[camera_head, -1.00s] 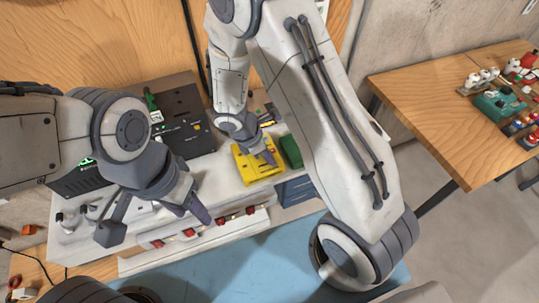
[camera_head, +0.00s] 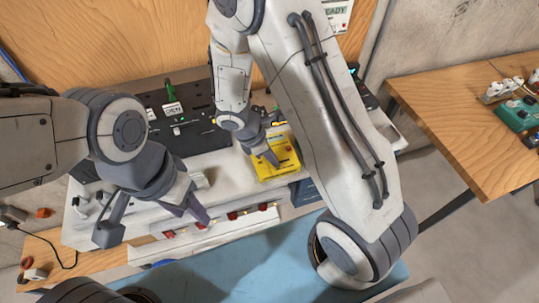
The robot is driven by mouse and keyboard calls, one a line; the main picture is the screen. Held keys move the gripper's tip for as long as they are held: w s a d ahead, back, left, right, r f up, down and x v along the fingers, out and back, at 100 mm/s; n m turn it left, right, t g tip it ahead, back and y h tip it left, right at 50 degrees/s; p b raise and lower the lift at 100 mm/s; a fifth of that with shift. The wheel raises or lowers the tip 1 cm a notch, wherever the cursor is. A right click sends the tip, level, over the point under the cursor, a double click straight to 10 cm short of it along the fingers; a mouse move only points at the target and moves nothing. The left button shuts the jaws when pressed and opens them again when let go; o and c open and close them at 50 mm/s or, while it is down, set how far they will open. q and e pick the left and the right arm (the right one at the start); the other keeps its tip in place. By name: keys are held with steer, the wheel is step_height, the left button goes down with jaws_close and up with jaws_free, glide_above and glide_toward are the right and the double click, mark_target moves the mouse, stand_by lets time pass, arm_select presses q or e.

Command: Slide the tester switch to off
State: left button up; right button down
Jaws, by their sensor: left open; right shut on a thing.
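The yellow tester (camera_head: 285,165) sits on the white bench top, right of the black panel box. My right gripper (camera_head: 271,158) reaches down onto the tester's face from above left. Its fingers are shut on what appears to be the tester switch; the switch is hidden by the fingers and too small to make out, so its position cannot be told. My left gripper (camera_head: 150,212) is open and empty above the left part of the bench, apart from the tester.
A black panel box (camera_head: 190,140) with a green item on top stands behind. Red switches (camera_head: 232,215) line the bench's front face. A wooden table (camera_head: 450,120) with a green device (camera_head: 515,113) is at right. My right arm covers the area right of the tester.

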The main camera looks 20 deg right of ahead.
steer(key=shift+w, duration=0.1)
steer(key=shift+a, duration=0.1)
steer(key=c, duration=0.8)
jaws_free()
steer(key=shift+a, duration=0.1)
steer(key=shift+o, duration=0.2)
steer(key=v, duration=1)
steer(key=shift+r, duration=0.25)
steer(key=s+a+r+m+y+b, duration=0.1)
steer(key=s+a+m+y+b, duration=0.1)
steer(key=s, duration=0.6)
steer(key=s+a+r+m+y+b, duration=0.1)
steer(key=s+a+m+y+b, duration=0.2)
steer(key=s+a+m, duration=0.3)
steer(key=s+m+b, duration=0.1)
steer(key=s+m, duration=0.1)
steer(key=s, duration=0.1)
steer(key=shift+s+r+y, duration=0.3)
